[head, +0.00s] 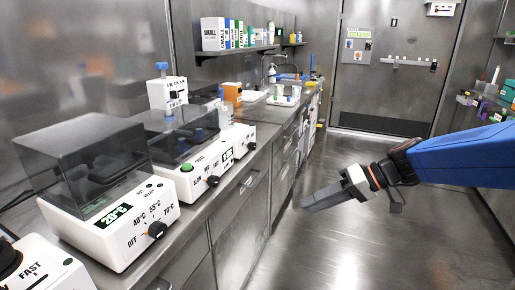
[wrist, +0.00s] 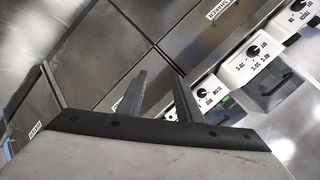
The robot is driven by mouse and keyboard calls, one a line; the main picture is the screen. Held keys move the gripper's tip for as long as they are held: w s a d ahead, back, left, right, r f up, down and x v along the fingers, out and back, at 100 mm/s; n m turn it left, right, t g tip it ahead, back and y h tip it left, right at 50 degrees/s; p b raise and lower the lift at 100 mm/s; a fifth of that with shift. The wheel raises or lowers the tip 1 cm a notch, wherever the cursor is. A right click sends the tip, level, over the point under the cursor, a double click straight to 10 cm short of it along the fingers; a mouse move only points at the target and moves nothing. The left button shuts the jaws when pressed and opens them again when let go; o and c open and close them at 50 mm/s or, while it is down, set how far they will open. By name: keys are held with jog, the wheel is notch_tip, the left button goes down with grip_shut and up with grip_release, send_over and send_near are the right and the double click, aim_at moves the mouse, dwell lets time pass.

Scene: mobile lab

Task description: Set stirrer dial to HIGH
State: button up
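Several white bench devices with black dials stand along the left counter in the head view. A small white unit with a green display and a black dial (head: 251,146) is farthest along this row; its lettering is too small to read, and I cannot tell surely which unit is the stirrer. The nearer unit has a SLOW-to-FAST dial (head: 212,181). My gripper (head: 318,199) hangs over the aisle, right of the counter, touching nothing. In the wrist view its two fingers (wrist: 160,78) are apart and empty. That view also shows several dials, seen rotated, beyond the fingers.
A heater with a dark lid and a temperature dial (head: 157,230) stands nearer on the counter (head: 225,190). A unit marked FAST (head: 45,270) is at the bottom left. Drawers line the counter front. The floor aisle (head: 345,235) is clear.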

jog(key=w+a+r+n+t+y, duration=0.1)
jog(key=w+y, duration=0.1)
jog(key=w, duration=0.4)
jog(key=w+a+r+y, duration=0.1)
jog(key=w+a+y, duration=0.1)
jog(key=w, duration=0.4)
jog(key=t+y, duration=0.2)
jog(key=t, duration=0.1)
send_near(255, 146)
jog(key=shift+t, duration=0.3)
jog(key=x, duration=0.9)
jog(key=shift+f, duration=0.2)
jog(key=c, duration=0.8)
